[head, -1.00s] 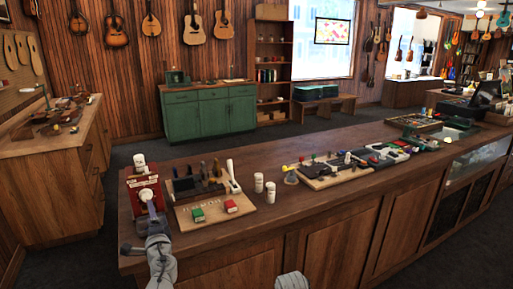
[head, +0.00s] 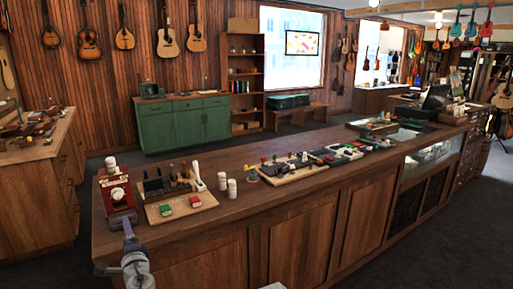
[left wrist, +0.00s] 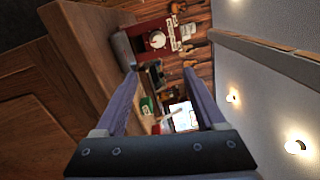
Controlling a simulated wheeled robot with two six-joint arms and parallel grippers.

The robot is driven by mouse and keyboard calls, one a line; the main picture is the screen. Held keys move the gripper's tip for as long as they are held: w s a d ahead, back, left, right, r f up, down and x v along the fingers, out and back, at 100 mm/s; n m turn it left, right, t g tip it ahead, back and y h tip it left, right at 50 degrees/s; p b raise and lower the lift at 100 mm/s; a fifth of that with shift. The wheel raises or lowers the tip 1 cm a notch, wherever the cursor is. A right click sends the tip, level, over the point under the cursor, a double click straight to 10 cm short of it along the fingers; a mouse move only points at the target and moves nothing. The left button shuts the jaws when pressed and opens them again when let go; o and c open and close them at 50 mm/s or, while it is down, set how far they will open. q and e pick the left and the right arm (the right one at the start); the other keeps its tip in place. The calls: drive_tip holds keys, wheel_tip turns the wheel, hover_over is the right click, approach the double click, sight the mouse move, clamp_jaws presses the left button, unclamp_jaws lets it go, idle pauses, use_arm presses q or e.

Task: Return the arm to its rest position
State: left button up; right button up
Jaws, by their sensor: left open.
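My left gripper (head: 127,226) is in front of the left end of the long wooden counter, just below the red device in the head view. In the left wrist view its two fingers (left wrist: 160,74) stand apart with nothing held between them. The red device (head: 117,194), with a white bottle on top, stands upright at the counter's left end. It also shows beyond the fingertips in the left wrist view (left wrist: 156,40), apart from them. My right gripper does not show.
The wooden counter (head: 330,185) bears a tool board (head: 180,208) with red and green boxes, white bottles (head: 228,186) and a parts board (head: 292,173). A workbench (head: 35,155) stands at left. Floor is clear between counter and green cabinet (head: 187,127).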

use_arm(q)
drive_tip(key=s+d+f+n+g+h+p, duration=0.2)
drive_tip(key=s+d+f+g, duration=0.3)
drive_tip(key=d, duration=0.6)
drive_tip(key=s+d+f+n+g+h+p, duration=0.2)
drive_tip(key=s+d+f+n+g+h, duration=0.2)
drive_tip(key=s+d, duration=0.5)
drive_tip(key=s+d+f+n+g+h+p, duration=0.2)
drive_tip(key=s+d+f+g, duration=0.4)
drive_tip(key=d, duration=0.6)
drive_tip(key=shift+s+d+f+n+g+h, duration=0.4)
drive_tip(key=shift+s+f+n+h, duration=0.1)
drive_tip(key=shift+f+n, duration=0.3)
idle(0.7)
